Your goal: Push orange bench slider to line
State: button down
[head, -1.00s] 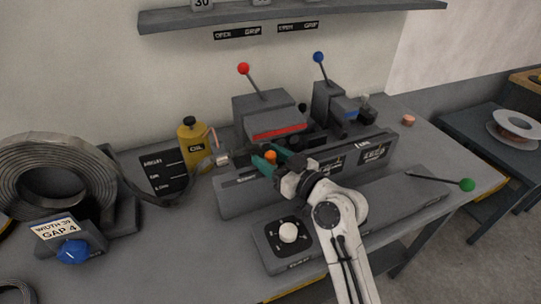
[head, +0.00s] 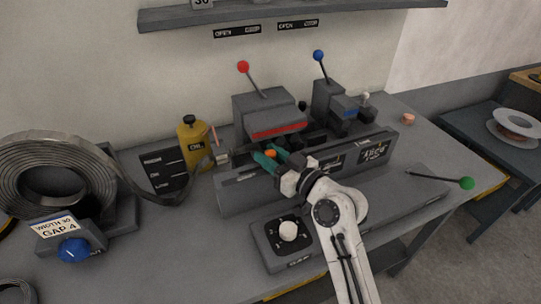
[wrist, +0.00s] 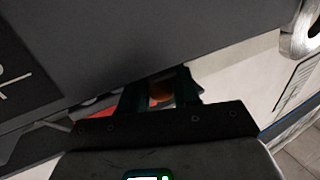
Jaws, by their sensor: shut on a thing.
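The orange slider knob (head: 270,154) sits on the long grey bench unit (head: 235,199), near its left end. My gripper (head: 266,159) has green fingers and is shut on the orange knob. In the wrist view the knob (wrist: 161,91) shows dark orange between the two fingers. The line for the slider is not clear; small markings (head: 334,160) on the front of the bench unit lie to the right of the gripper and are partly blurred.
A red-knobbed lever (head: 243,67) and a blue-knobbed lever (head: 318,56) stand on grey clamps behind. A white knob (head: 288,231) and a green-knobbed lever (head: 466,183) are in front.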

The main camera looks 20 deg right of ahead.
jog(key=shift+d+f+b, duration=0.15)
jog(key=shift+d+b, duration=0.15)
jog(key=shift+d, duration=0.05)
jog(key=d+b, duration=0.2)
jog(key=d, duration=0.1)
jog(key=shift+d, duration=0.3)
jog(key=shift+d+b, duration=0.3)
jog(key=shift+d, duration=0.05)
jog(key=c, duration=0.9)
grip_release()
